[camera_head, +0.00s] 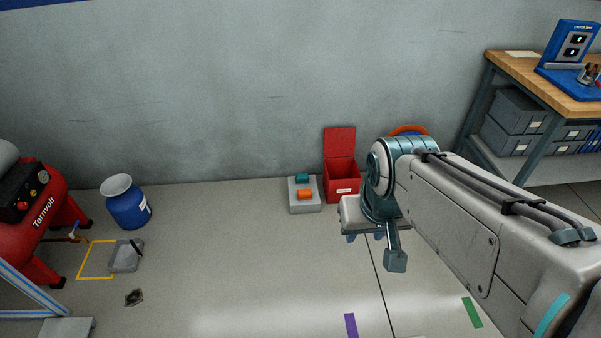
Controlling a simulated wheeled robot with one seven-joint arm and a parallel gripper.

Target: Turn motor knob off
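A red machine marked "Tamvolt" (45,208) stands at the left edge and is partly cut off. My gripper (365,236) is right of the picture's middle, above the floor and far from the red machine. Its dark fingertips point down and are small and partly hidden by the wrist, so I cannot tell whether they are open. I see nothing held.
A blue drum (128,209) and a grey tray (122,262) stand right of the machine. A red open bin (341,181) and a grey box with two buttons (304,207) are by the wall. A workbench (530,72) is at right. The middle floor is mostly clear.

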